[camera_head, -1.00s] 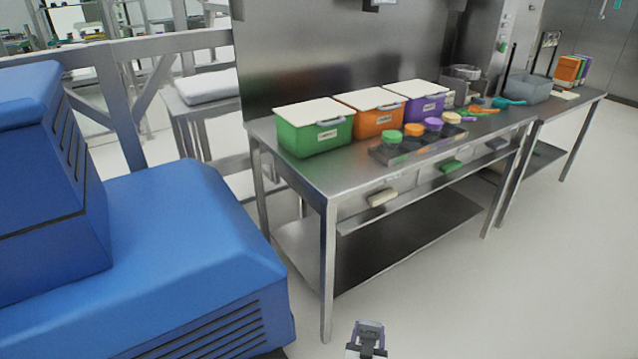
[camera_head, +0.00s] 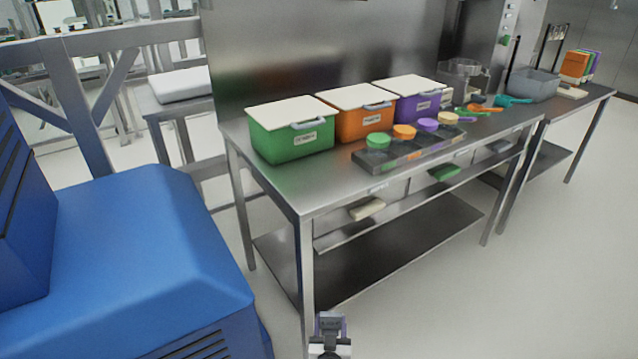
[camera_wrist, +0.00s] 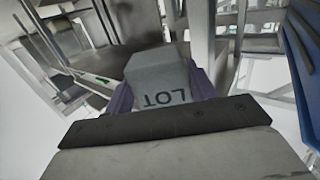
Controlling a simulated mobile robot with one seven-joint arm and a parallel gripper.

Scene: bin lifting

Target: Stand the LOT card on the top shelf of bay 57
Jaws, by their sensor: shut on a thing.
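The LOT card (camera_wrist: 160,72) is a grey piece with dark "LOT" lettering, which reads upside down in the wrist view. My gripper (camera_wrist: 160,88) is shut on it, with a purple finger on either side. In the head view my gripper (camera_head: 331,324) is small at the bottom edge, in front of the steel table's near leg. The card is too small to make out there. I can see no shelf marked 57 in either view.
A steel table (camera_head: 310,200) holds green (camera_head: 290,140), orange (camera_head: 358,122) and purple (camera_head: 410,108) lidded bins and a tray of coloured tubs. A large blue machine (camera_head: 130,250) stands at left. Open floor (camera_head: 540,280) lies at right.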

